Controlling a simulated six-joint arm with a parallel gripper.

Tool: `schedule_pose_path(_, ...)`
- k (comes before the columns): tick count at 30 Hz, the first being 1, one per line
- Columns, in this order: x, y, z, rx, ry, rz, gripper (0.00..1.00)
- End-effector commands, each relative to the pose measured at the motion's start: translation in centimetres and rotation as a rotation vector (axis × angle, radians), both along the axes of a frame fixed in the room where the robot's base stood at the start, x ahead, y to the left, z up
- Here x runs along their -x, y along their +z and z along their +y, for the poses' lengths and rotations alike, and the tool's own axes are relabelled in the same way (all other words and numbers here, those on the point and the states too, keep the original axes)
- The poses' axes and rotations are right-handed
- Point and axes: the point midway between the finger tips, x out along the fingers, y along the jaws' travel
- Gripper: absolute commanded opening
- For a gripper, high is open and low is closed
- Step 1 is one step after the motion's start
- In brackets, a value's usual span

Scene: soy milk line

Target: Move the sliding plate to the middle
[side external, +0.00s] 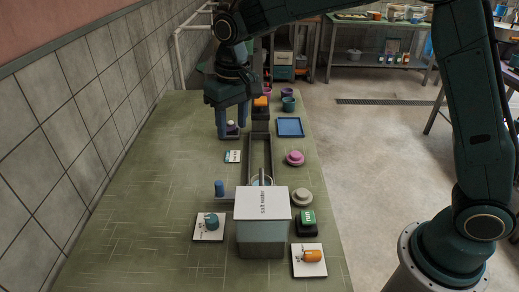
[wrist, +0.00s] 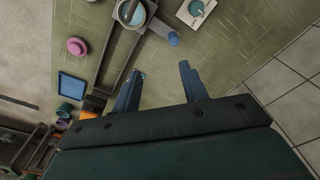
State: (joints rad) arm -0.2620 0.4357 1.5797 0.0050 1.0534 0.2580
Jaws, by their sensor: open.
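My gripper (side external: 231,124) is open over the far left part of the green table. Its two blue fingers also show in the wrist view (wrist: 162,82), spread apart with only table surface between them. A long dark track (side external: 261,155) runs along the table. A plate with an upright blue knob (side external: 219,187) juts from the track's left side, near the white-topped box; the knob also shows in the wrist view (wrist: 173,38), beyond the fingertips and apart from them. This looks like the sliding plate. A bowl (wrist: 132,12) sits at the track there.
The box labelled soft water (side external: 263,204) stands at the track's near end. A blue tray (side external: 290,127), a pink button (side external: 295,157) and a pale button (side external: 302,197) lie right of the track. A teal piece (side external: 211,221) sits on a white card. The left table is clear.

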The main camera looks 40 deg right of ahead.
Motion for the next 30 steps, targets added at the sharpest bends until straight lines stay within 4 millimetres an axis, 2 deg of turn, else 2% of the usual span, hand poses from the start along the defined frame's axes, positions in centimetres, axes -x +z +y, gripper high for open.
schedule_pose_path(3, -1.6, -2.5, 1.5, 0.008, 0.002, 0.032, 0.43)
schedule_pose_path(9, -3.0, -5.1, 3.0, 0.017, 0.001, 0.062, 0.43)
schedule_pose_path(23, -3.4, -6.2, 3.5, 0.020, 0.001, 0.072, 0.43)
schedule_pose_path(30, -3.4, -8.1, 3.5, 0.020, 0.001, 0.074, 0.43)
